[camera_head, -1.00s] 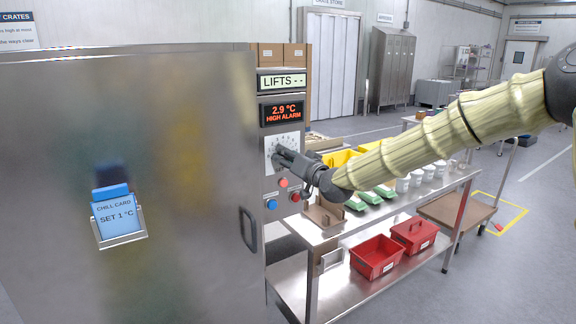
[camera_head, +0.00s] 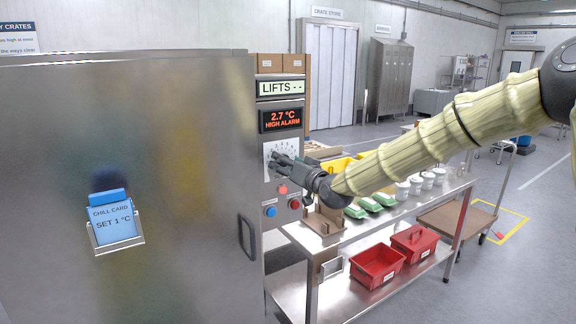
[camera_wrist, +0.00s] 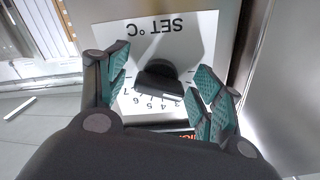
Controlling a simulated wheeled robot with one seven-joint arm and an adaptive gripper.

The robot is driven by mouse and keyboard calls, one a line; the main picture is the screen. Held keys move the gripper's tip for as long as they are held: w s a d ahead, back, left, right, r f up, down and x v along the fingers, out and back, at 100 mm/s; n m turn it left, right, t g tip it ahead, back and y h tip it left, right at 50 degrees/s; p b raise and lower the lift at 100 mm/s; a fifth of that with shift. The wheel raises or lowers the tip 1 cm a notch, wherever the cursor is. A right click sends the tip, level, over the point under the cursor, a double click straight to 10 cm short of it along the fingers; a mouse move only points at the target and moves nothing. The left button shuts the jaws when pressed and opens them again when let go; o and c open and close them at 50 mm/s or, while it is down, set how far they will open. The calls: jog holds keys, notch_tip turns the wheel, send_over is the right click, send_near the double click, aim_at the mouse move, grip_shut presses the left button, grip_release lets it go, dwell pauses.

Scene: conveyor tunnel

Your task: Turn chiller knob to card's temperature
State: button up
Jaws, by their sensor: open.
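The chill card (camera_head: 113,218) reads "SET 1 °C" and sits in a holder on the chiller's steel door. The display (camera_head: 282,119) on the control panel reads 2.7 °C, HIGH ALARM. Below it is a white dial plate (camera_head: 268,164). In the wrist view the plate (camera_wrist: 190,50) appears upside down with "SET °C" and a black knob (camera_wrist: 160,80) at its middle. My gripper (camera_wrist: 158,92) is open, with one teal-padded finger on each side of the knob, apart from it. Some scale numbers near the knob show; the knob's exact setting cannot be told.
Below the dial are red and blue buttons (camera_head: 271,212). A bench (camera_head: 345,240) with cups, green packs and red bins (camera_head: 378,266) stands to the right. A "LIFTS" sign (camera_head: 281,88) is above the display.

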jog(key=shift+s, duration=0.1)
jog(key=v, duration=1.2)
jog(key=s+d+f+m+g+h, duration=0.1)
jog(key=s+f+g+h, duration=0.15)
jog(key=s+f, duration=0.75)
jog(key=s+d+f+g+h, duration=0.1)
jog(key=f+g, duration=0.2)
jog(key=f, duration=1.5)
jog(key=s+d+f+m+g+h, duration=0.15)
jog(key=s+f, duration=0.45)
jog(key=f, duration=0.7)
jog(key=s+d+f+g+h, duration=0.1)
jog(key=s+d+f+g, duration=0.1)
jog(key=s+f, duration=0.4)
jog(key=s+d+f+g+h, duration=0.1)
jog(key=s+d+f+g, duration=0.2)
jog(key=s, duration=1.4)
jog(key=s+d+f+g+h, duration=0.1)
jog(key=s+d+f+g, duration=0.2)
jog(key=s+f, duration=0.7)
jog(key=shift+s+d+f+h, duration=0.4)
jog(key=shift+s+d, duration=0.3)
jog(key=shift+d, duration=0.2)
